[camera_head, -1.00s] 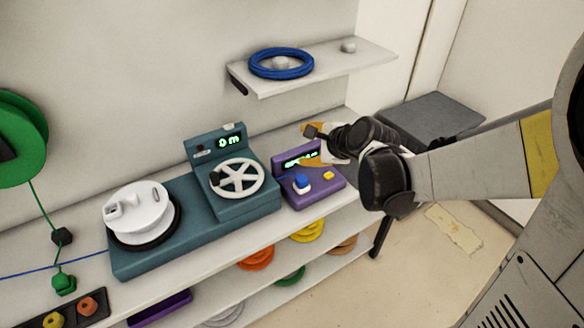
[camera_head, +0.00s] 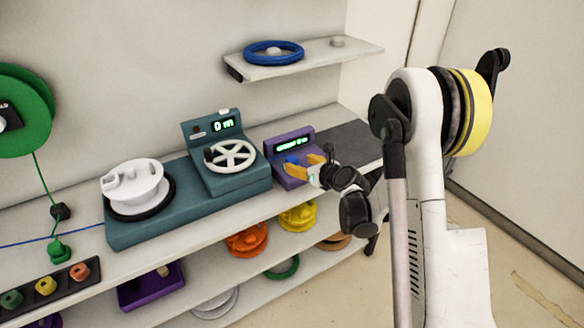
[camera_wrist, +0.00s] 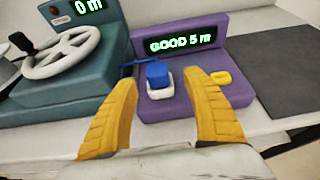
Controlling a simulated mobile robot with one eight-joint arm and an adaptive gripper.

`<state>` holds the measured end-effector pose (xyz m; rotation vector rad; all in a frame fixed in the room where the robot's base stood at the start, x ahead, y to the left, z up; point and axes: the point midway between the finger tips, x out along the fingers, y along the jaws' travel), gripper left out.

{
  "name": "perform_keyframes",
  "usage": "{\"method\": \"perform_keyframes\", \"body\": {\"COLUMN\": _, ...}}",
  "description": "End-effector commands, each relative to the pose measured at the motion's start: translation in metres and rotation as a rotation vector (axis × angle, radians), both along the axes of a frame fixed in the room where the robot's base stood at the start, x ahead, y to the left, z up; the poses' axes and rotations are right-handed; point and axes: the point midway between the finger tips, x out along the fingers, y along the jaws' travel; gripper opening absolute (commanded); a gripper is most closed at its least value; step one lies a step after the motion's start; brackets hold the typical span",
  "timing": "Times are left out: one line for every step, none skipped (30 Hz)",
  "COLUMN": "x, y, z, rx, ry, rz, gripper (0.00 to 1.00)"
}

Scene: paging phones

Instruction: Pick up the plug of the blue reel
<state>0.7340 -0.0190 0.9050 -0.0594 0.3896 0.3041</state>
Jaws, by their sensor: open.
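A blue plug (camera_wrist: 157,75) sits upright on a small white socket (camera_wrist: 160,92) on the sloped purple tester (camera_wrist: 175,110), whose display reads "GOOD 5 m". A short piece of blue cable runs left from the plug. My gripper (camera_wrist: 164,78) is open, with one yellow finger on each side of the plug in the wrist view. I cannot tell whether either finger touches it. In the head view my gripper (camera_head: 314,169) is at the tester's front right, and the plug (camera_head: 291,161) shows partly beside the fingers. A blue coil (camera_head: 274,58) lies on the upper shelf.
A teal machine (camera_head: 150,225) with a white handwheel and white drum stands left of the tester. A yellow button (camera_wrist: 220,77) is near my right finger. A dark mat (camera_head: 345,140) lies right of the tester. Coloured coils fill the lower shelves.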

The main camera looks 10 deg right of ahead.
Motion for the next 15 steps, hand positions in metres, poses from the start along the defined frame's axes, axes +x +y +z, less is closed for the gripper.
{"method": "perform_keyframes", "body": {"x": 0.005, "y": 0.003, "z": -0.003, "rx": 0.000, "ry": 0.000, "rz": 0.002, "gripper": 0.58}}
{"method": "perform_keyframes", "body": {"x": 0.008, "y": 0.005, "z": -0.005, "rx": 0.001, "ry": 0.000, "rz": 0.002, "gripper": 0.58}}
{"method": "perform_keyframes", "body": {"x": 0.013, "y": 0.007, "z": -0.007, "rx": 0.001, "ry": 0.000, "rz": 0.002, "gripper": 0.58}}
{"method": "perform_keyframes", "body": {"x": 0.018, "y": 0.009, "z": -0.009, "rx": 0.000, "ry": 0.000, "rz": 0.002, "gripper": 0.58}}
{"method": "perform_keyframes", "body": {"x": 0.023, "y": 0.012, "z": -0.010, "rx": 0.000, "ry": 0.000, "rz": 0.002, "gripper": 0.58}}
{"method": "perform_keyframes", "body": {"x": 0.028, "y": 0.015, "z": -0.012, "rx": -0.001, "ry": 0.000, "rz": 0.003, "gripper": 0.58}}
{"method": "perform_keyframes", "body": {"x": 0.033, "y": 0.015, "z": -0.014, "rx": 0.000, "ry": 0.000, "rz": 0.002, "gripper": 0.58}}
{"method": "perform_keyframes", "body": {"x": 0.036, "y": 0.016, "z": -0.015, "rx": -0.001, "ry": 0.000, "rz": 0.001, "gripper": 0.58}}
{"method": "perform_keyframes", "body": {"x": 0.040, "y": 0.017, "z": -0.016, "rx": -0.001, "ry": 0.000, "rz": 0.001, "gripper": 0.58}}
{"method": "perform_keyframes", "body": {"x": 0.042, "y": 0.018, "z": -0.016, "rx": -0.001, "ry": 0.000, "rz": 0.001, "gripper": 0.58}}
{"method": "perform_keyframes", "body": {"x": 0.044, "y": 0.018, "z": -0.016, "rx": -0.001, "ry": 0.000, "rz": 0.001, "gripper": 0.58}}
{"method": "perform_keyframes", "body": {"x": 0.045, "y": 0.019, "z": -0.016, "rx": -0.001, "ry": 0.000, "rz": 0.001, "gripper": 0.58}}
{"method": "perform_keyframes", "body": {"x": 0.045, "y": 0.019, "z": -0.016, "rx": -0.001, "ry": 0.000, "rz": 0.001, "gripper": 0.58}}
{"method": "perform_keyframes", "body": {"x": 0.046, "y": 0.019, "z": -0.016, "rx": -0.001, "ry": 0.000, "rz": 0.001, "gripper": 0.58}}
{"method": "perform_keyframes", "body": {"x": 0.046, "y": 0.019, "z": -0.016, "rx": -0.001, "ry": 0.000, "rz": 0.000, "gripper": 0.58}}
